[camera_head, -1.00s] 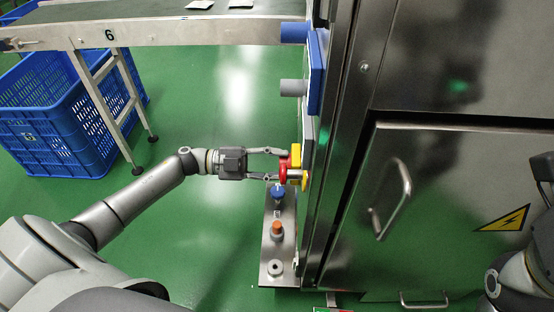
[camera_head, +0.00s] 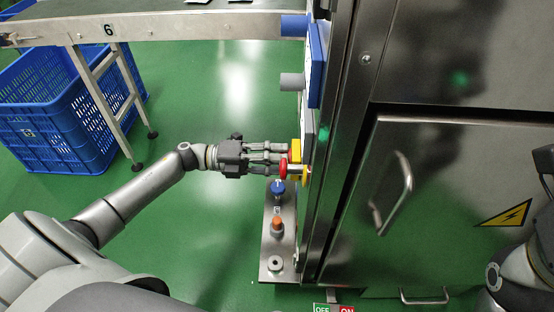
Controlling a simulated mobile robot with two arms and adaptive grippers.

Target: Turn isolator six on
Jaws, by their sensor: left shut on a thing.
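The isolator is a red rotary handle (camera_head: 284,168) on a yellow plate (camera_head: 296,149), on the left side of the steel cabinet. My left gripper (camera_head: 279,158) points right at the handle and is shut on it. Its fingers now show bunched together and partly cover the handle, so its exact angle is hard to read. My right arm is at the right edge of the view. A dark part of it (camera_head: 545,165) shows there, but no fingertips can be made out.
Below the isolator, a steel panel (camera_head: 270,255) carries a blue knob (camera_head: 278,187), an orange button (camera_head: 277,224) and another fitting. The cabinet door handle (camera_head: 399,190) sticks out. A conveyor marked 6 (camera_head: 150,27) and a blue crate (camera_head: 50,140) stand left. An OFF/ON label (camera_head: 333,308) shows at the bottom.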

